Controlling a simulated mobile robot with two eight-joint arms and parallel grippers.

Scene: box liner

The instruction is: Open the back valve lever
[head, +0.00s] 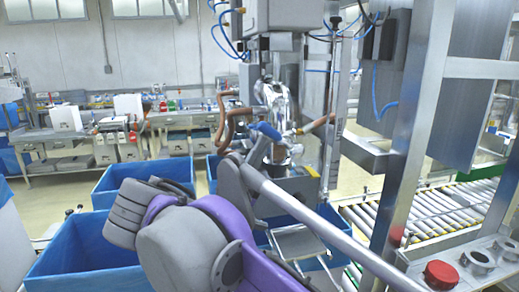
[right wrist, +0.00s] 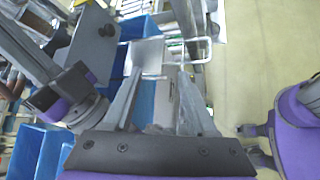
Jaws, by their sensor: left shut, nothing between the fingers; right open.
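The steel pipework of the filling machine (head: 278,105) stands at the middle of the head view. A short blue handle (head: 265,130) shows on it, which looks like the valve lever; I cannot tell its exact position. My left gripper (head: 257,152) appears shut and empty just below and beside the blue handle; whether it touches is unclear. My own arm hides much of the lower part there. My right gripper (right wrist: 160,74) is open and empty in the right wrist view, its two grey fingers apart. No lever shows between them.
Blue bins (head: 85,245) stand at the left and below the machine. A roller conveyor (head: 430,212) and a steel frame post (head: 412,130) stand at the right. A red knob (head: 441,273) sits at the lower right.

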